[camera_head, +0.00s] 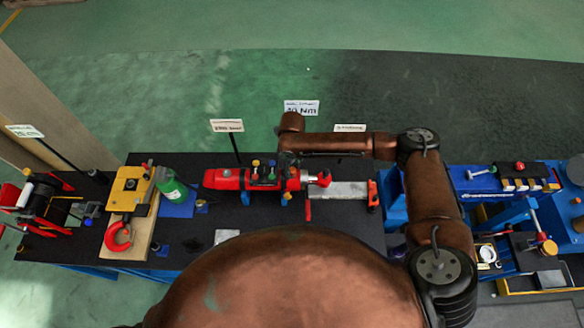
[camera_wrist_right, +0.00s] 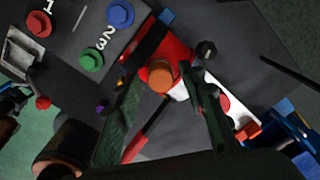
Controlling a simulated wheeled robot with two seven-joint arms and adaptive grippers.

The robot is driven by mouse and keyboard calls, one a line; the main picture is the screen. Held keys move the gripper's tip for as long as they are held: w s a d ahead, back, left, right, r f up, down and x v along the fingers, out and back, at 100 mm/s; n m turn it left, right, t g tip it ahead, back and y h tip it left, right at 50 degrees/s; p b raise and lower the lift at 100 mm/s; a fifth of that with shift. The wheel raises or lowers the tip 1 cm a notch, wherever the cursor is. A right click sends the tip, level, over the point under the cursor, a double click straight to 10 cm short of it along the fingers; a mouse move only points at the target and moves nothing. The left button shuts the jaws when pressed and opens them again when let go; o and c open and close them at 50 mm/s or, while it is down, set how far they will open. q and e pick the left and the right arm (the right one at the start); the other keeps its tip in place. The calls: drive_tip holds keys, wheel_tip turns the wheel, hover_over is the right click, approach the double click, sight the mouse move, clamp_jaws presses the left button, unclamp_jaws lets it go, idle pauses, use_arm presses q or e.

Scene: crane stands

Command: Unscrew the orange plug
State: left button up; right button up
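The orange plug (camera_wrist_right: 160,76) is a round knob on a red block of the red device, seen in the right wrist view. My right gripper (camera_wrist_right: 166,88) is open, with its two dark fingers spread on either side of the plug. The plug appears between the fingertips; I cannot tell whether they touch it or how high they are. In the head view the red tool-like device (camera_head: 222,179) lies on the black table, and my right arm reaches over its right part. The orange plug cannot be made out there. My left gripper is not in view.
In the right wrist view, red (camera_wrist_right: 38,23), blue (camera_wrist_right: 120,14) and green (camera_wrist_right: 91,60) plugs sit on a dark panel numbered 1 to 3. In the head view, a green bottle (camera_head: 171,186) and a yellow hoist with a red hook (camera_head: 117,237) stand left of the device.

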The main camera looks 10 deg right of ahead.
drive_tip(key=shift+m+p, duration=0.3)
drive_tip(key=shift+m, duration=0.2)
drive_tip(key=m+p, duration=0.2)
drive_tip(key=shift+r+m, duration=0.15)
drive_tip(key=shift+m, duration=0.15)
drive_tip(key=shift+m+p, duration=0.45)
drive_tip(key=shift+m, duration=0.75)
drive_tip(key=m+p, duration=0.4)
drive_tip(key=m, duration=0.2)
drive_tip(key=shift+m+p, duration=0.3)
drive_tip(key=m, duration=0.2)
drive_tip(key=shift+f+m, duration=0.25)
drive_tip(key=shift+m, duration=0.05)
drive_tip(key=m, duration=0.6)
